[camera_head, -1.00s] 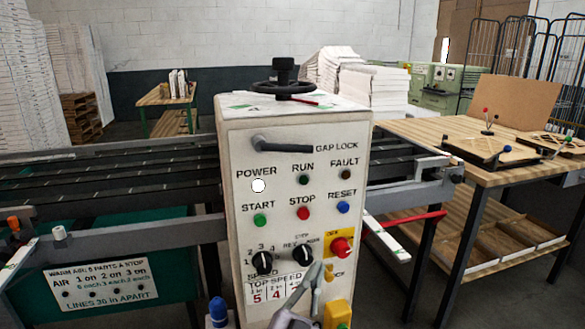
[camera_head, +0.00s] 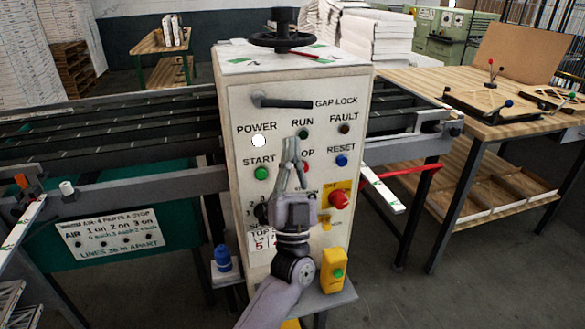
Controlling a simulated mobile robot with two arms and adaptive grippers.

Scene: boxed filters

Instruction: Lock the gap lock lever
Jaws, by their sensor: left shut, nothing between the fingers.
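The gap lock lever (camera_head: 284,102) is a dark grey handle on the upper front of the white control cabinet (camera_head: 240,110). It lies about level, its pivot at the left and its bar pointing right toward the "GAP LOCK" label. My left gripper (camera_head: 292,142) comes up from below in front of the panel, shut and empty. Its fingertips are below the lever, beside the run button (camera_head: 303,133), and appear apart from the lever. The gripper partly hides the red stop button (camera_head: 306,165) and the knobs lower down. My right gripper is not in view.
A black handwheel (camera_head: 283,38) stands on top of the cabinet. A red emergency knob (camera_head: 338,199) and a yellow box with a green button (camera_head: 336,273) are right of my arm. A wooden table (camera_head: 420,85) stands at the right. Dark conveyor rails (camera_head: 120,130) run left.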

